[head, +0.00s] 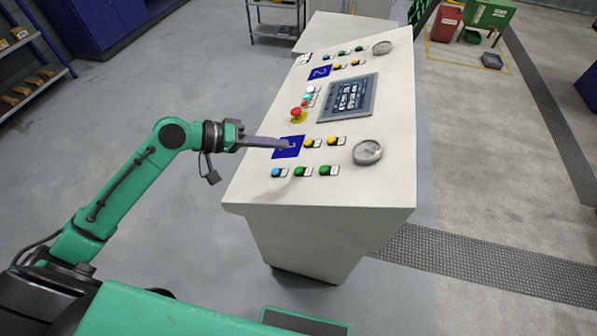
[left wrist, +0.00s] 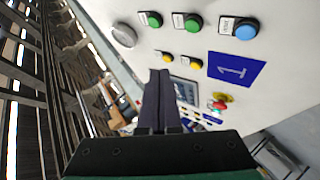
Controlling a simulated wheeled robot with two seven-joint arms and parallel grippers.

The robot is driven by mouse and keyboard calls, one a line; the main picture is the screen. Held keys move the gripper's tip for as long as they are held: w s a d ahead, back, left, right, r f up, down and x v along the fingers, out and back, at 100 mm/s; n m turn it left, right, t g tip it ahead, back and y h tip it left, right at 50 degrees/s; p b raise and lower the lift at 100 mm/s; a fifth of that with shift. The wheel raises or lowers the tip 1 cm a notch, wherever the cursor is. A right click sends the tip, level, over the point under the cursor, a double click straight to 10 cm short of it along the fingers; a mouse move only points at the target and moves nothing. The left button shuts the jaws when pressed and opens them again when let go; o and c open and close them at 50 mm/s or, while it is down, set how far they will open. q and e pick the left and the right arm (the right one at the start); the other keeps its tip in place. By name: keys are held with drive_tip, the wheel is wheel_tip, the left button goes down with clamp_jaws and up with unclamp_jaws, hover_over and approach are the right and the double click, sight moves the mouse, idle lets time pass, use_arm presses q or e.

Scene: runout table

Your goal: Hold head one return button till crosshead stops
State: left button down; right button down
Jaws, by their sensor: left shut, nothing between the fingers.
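The sloped grey console (head: 245,190) carries a blue plate marked 1 (head: 277,153). Near it are two yellow buttons (head: 309,142) and a row with one blue button (head: 276,172) and two green buttons (head: 299,171). The left wrist view shows the same blue button (left wrist: 246,29), green buttons (left wrist: 194,22) and yellow buttons (left wrist: 196,65). I cannot read which label says return. My left gripper (head: 286,143) is shut and empty, its tips over plate 1, left of the yellow buttons. It also shows in the left wrist view (left wrist: 160,72), apart from the button row. My right gripper is out of view.
A red emergency stop (head: 296,112) on a yellow base, a screen (head: 348,97) and a round gauge (head: 368,152) sit close by on the console. Plate 2 (head: 320,72) and its buttons are at the far end.

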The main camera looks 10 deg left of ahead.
sight(299, 170)
use_arm(q)
drive_tip(key=f+b, duration=0.1)
drive_tip(key=d+f+b, duration=0.1)
drive_tip(key=f, duration=0.1)
drive_tip(key=f+b, duration=0.1)
drive_tip(key=shift+d+f, duration=0.2)
drive_tip(key=shift+d, duration=0.05)
drive_tip(key=shift+d+f, duration=0.5)
drive_tip(key=shift+f, duration=0.25)
drive_tip(key=shift+s, duration=0.1)
drive_tip(key=shift+f, duration=0.1)
idle(0.9)
drive_tip(key=shift+d+f, duration=0.2)
drive_tip(key=shift+f, duration=0.15)
